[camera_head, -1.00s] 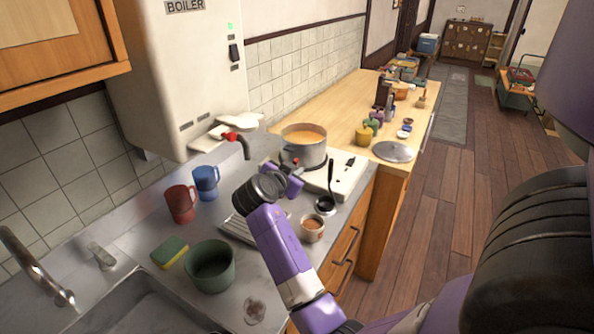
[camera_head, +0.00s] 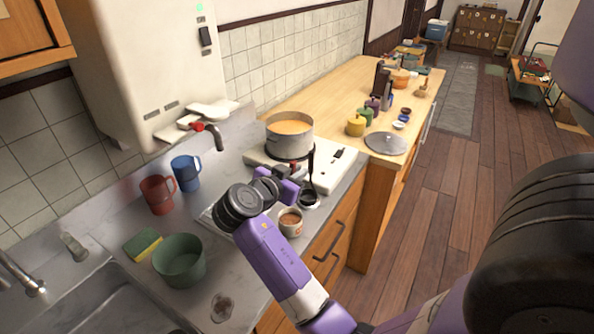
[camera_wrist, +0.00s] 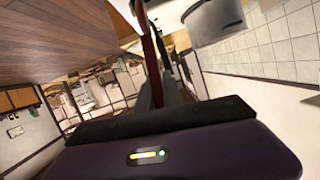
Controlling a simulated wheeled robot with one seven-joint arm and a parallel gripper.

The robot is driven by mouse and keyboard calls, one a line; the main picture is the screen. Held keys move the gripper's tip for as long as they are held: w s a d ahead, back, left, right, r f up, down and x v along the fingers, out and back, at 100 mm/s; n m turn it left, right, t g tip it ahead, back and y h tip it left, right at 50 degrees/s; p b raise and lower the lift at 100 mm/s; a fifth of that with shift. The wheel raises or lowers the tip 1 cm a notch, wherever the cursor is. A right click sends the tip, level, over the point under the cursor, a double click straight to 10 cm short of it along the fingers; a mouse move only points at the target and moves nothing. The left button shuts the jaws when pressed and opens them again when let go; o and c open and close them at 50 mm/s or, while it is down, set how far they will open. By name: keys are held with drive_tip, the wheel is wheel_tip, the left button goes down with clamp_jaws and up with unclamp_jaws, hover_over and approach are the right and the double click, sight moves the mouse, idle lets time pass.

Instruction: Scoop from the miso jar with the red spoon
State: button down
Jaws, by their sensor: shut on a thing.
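The miso jar (camera_head: 291,223) is a small pale pot with brown paste in it, standing open and upright near the counter's front edge. My gripper (camera_head: 290,186) is above the counter, behind the jar in the head view and in front of the cooking pot. In the wrist view my gripper (camera_wrist: 162,85) is shut on a thin dark red handle, which I take for the red spoon (camera_wrist: 149,38).
A steel pot (camera_head: 290,148) of orange soup stands on the white stove (camera_head: 335,166). Red (camera_head: 157,194) and blue mugs (camera_head: 186,172), a green bowl (camera_head: 180,261) and a sponge (camera_head: 143,244) are left.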

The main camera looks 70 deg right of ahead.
wheel_tip(320, 180, down, 10)
drive_tip(key=b, duration=0.8)
drive_tip(key=shift+w+a, duration=0.1)
drive_tip(key=shift+a, duration=0.05)
idle(0.5)
drive_tip(key=shift+d+b, duration=0.25)
drive_tip(key=shift+b, duration=0.15)
drive_tip(key=shift+a, duration=0.1)
drive_tip(key=shift+r, duration=0.2)
idle(0.6)
wheel_tip(320, 180, up, 8)
drive_tip(key=p, duration=0.5)
drive_tip(key=shift+r, duration=0.15)
idle(0.5)
idle(0.4)
